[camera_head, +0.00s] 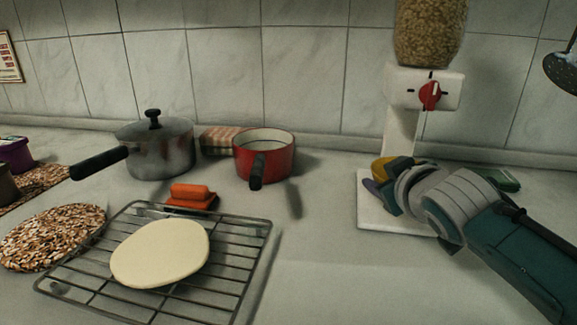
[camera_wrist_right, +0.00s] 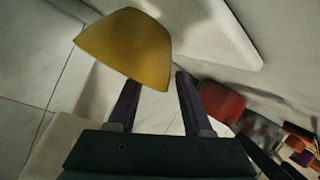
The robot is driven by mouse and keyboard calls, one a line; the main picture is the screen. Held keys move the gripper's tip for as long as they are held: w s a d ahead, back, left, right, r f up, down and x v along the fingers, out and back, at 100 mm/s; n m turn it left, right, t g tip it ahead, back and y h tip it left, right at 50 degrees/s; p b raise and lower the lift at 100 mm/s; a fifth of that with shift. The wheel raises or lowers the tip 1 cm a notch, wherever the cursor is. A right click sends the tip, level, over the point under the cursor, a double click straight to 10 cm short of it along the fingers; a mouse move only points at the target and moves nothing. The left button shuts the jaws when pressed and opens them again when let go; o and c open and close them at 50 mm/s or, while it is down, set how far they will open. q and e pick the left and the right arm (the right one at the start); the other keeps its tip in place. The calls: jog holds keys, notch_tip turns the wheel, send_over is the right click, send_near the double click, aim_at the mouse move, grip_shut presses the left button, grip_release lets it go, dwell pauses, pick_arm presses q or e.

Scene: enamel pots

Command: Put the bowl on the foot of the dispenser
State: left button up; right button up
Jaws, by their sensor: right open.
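The yellow bowl (camera_head: 380,167) is mostly hidden behind my right gripper (camera_head: 384,184), over the white foot (camera_head: 376,216) of the dispenser (camera_head: 400,128). In the right wrist view the bowl (camera_wrist_right: 128,46) lies at the tips of my open right gripper (camera_wrist_right: 156,82). It overlaps the end of the left-hand finger, and the other finger stands apart from it. I cannot tell whether the bowl touches a finger or rests fully on the foot. My left gripper is not in view.
A red saucepan (camera_head: 270,160) and a grey lidded pot (camera_head: 160,147) stand at the back. A wire rack (camera_head: 225,262) with a pale round disc (camera_head: 160,253) is at front left. A green object (camera_head: 504,180) lies behind my right arm. The counter's front middle is clear.

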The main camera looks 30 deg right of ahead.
jog(key=p+v, duration=0.2)
jog(key=v, duration=0.8)
jog(key=s+a+f+g+y, duration=0.1)
jog(key=s+a, duration=0.2)
jog(key=s+a+f+g+y, duration=0.1)
jog(key=s+a+g, duration=0.1)
jog(key=s, duration=0.1)
jog(key=s+a+f+g+y, duration=0.1)
jog(key=s+a+f+g, duration=0.1)
jog(key=s+a, duration=0.1)
jog(key=shift+s+a+y, duration=0.35)
jog(key=shift+s+y, duration=0.05)
jog(key=shift+s, duration=0.1)
jog(key=s+a+g+y, duration=0.1)
jog(key=s+a, duration=0.1)
jog(key=s+a+n+g, duration=0.1)
jog(key=s+a, duration=0.1)
jog(key=s, duration=0.1)
jog(key=s+a+g+y, duration=0.1)
jog(key=s+a, duration=0.1)
jog(key=s, duration=0.1)
jog(key=shift+s+a+f+n+y, duration=0.1)
jog(key=shift+s+f+n+y, duration=0.15)
jog(key=shift+n+y, duration=0.05)
jog(key=shift+s+a+g, duration=0.15)
jog(key=shift+s+g, duration=0.15)
jog(key=shift+w, duration=0.1)
